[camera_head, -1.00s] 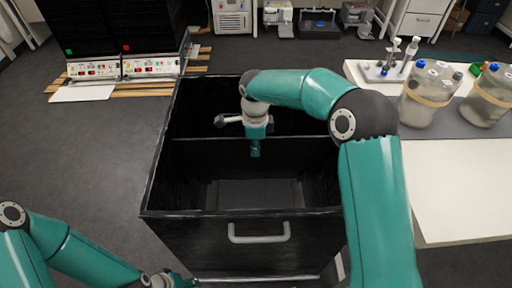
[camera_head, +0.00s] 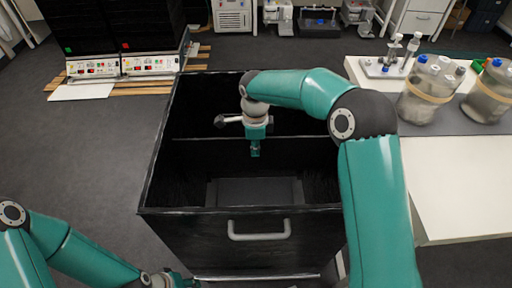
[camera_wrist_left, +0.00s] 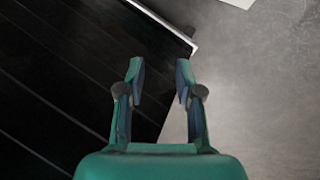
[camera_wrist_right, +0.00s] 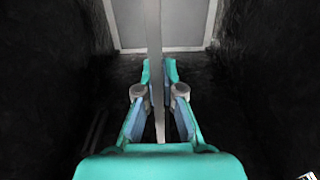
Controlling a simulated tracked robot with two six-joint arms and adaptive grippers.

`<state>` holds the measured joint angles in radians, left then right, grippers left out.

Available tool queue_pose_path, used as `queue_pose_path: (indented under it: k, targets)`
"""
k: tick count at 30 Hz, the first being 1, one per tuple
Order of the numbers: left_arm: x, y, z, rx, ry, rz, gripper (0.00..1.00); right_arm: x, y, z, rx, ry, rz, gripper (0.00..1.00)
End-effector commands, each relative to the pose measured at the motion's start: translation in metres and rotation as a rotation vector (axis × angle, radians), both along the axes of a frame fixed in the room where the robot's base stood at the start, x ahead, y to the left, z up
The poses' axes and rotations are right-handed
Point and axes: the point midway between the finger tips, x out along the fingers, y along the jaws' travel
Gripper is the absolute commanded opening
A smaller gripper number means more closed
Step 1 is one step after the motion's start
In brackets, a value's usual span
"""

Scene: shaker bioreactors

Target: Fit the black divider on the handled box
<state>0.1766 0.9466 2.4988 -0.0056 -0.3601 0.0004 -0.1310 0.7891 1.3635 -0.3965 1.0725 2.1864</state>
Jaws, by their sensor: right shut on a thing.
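The handled box (camera_head: 155,180) is a large black open-topped box in the middle of the head view, with a grey handle (camera_head: 258,236) on its near wall. My right gripper (camera_head: 255,151) reaches down inside it and is shut on the black divider (camera_wrist_right: 154,45), seen edge-on as a thin upright strip between the fingers in the right wrist view. In the head view its top edge (camera_head: 205,138) crosses the box from side to side. I cannot tell whether its ends touch the side walls. My left gripper (camera_wrist_left: 160,80) is open and empty, outside the box near its front left.
A white table (camera_head: 455,190) with capped bottles (camera_head: 425,92) and a small rack (camera_head: 385,67) stands at the right. Black units with white control panels (camera_head: 150,65) stand on a wooden pallet at the back left. The floor left of the box is clear.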

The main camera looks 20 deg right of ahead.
Motion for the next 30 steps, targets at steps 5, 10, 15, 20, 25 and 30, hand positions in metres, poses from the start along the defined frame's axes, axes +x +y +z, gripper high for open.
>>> queue_pose_path:
  k: [5,10,15,20,25,30]
  targets:
    - [0.000,0.000,-0.005,0.000,0.000,0.000,0.35,0.000,0.000,-0.006,0.000,0.000,0.000,0.00]
    - [0.000,0.000,-0.009,0.000,0.000,0.000,0.35,0.000,0.000,-0.011,0.000,0.000,0.000,0.00]
    - [0.000,0.000,-0.011,0.000,0.000,0.000,0.35,0.000,0.000,-0.014,0.000,0.000,0.000,0.00]
    - [0.000,0.000,-0.010,0.000,0.000,0.000,0.35,0.000,0.000,-0.013,0.000,0.000,0.000,0.00]
    - [0.000,0.000,-0.011,0.000,0.000,0.000,0.35,0.000,0.000,-0.014,0.000,0.000,0.000,0.00]
    - [0.000,0.000,-0.013,0.000,0.000,0.000,0.35,0.000,0.000,-0.017,0.000,0.000,0.000,0.00]
